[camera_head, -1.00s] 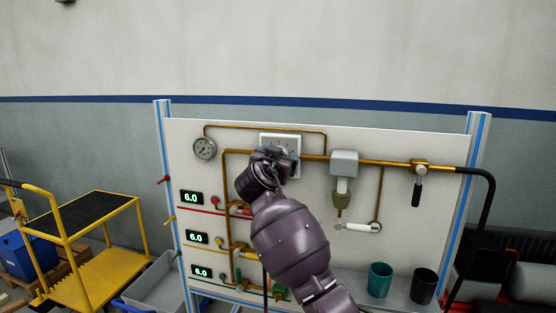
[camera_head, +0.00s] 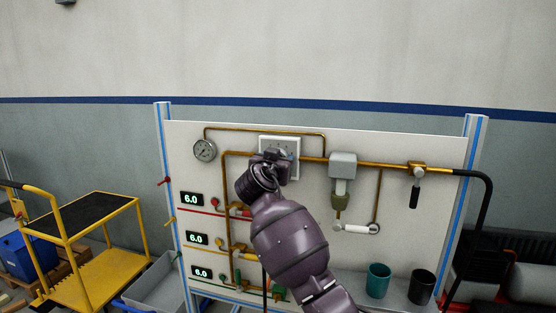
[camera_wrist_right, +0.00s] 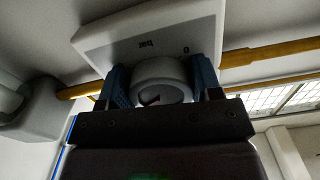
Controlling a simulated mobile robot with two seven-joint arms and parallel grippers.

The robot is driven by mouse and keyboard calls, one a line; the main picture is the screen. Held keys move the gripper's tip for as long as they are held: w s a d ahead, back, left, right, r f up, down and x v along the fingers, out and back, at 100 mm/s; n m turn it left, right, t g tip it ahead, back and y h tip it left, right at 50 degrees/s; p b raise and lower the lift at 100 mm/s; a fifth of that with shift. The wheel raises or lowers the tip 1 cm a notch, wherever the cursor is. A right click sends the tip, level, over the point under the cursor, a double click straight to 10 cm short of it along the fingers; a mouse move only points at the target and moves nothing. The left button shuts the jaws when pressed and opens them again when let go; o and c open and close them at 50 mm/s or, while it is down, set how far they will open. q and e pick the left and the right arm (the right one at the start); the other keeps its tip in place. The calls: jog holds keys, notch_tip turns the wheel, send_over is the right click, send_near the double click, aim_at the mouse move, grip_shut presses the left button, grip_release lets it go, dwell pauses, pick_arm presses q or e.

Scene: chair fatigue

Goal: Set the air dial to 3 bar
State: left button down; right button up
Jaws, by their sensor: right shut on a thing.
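The air dial's white square plate (camera_head: 293,142) is mounted on the upper middle of the panel. In the right wrist view the plate (camera_wrist_right: 150,38) shows the print "bar" and a "0". A round grey knob (camera_wrist_right: 160,80) with a dark mark stands out from it. My right gripper (camera_wrist_right: 163,86) has its two blue fingers on both sides of the knob, shut on it. In the head view my right arm and wrist hide the knob and most of the scale, so the setting cannot be read. My left gripper is not in view.
A round gauge (camera_head: 204,150) is at the panel's upper left. Displays reading 6.0 (camera_head: 192,199) line the left side. Brass pipes (camera_head: 390,163) and a grey filter unit (camera_head: 343,165) are right of the dial. Two cups (camera_head: 379,281) stand below right; a yellow cart (camera_head: 95,245) stands left.

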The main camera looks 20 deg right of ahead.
jog(key=shift+s+r+n+p, duration=0.1)
jog(key=shift+r+n+p, duration=0.2)
jog(key=shift+n+p, duration=0.3)
jog(key=n+p, duration=0.1)
jog(key=n, duration=0.1)
jog(key=shift+d+n, duration=0.1)
jog(key=shift+n, duration=0.3)
jog(key=n+p, duration=0.2)
jog(key=shift+n, duration=0.4)
jog(key=shift+n+p, duration=0.7)
jog(key=shift+n, duration=0.2)
jog(key=shift+n+p, duration=0.3)
jog(key=shift+n, duration=0.2)
jog(key=n+p, duration=0.4)
jog(key=n, duration=0.2)
jog(key=shift+s+d, duration=0.1)
jog(key=shift+d, duration=0.05)
jog(key=n+p, duration=0.2)
jog(key=shift+n, duration=0.3)
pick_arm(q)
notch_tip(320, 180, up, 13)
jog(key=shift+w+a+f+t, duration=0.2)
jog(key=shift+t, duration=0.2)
pick_arm(e)
jog(key=shift+n, duration=0.3)
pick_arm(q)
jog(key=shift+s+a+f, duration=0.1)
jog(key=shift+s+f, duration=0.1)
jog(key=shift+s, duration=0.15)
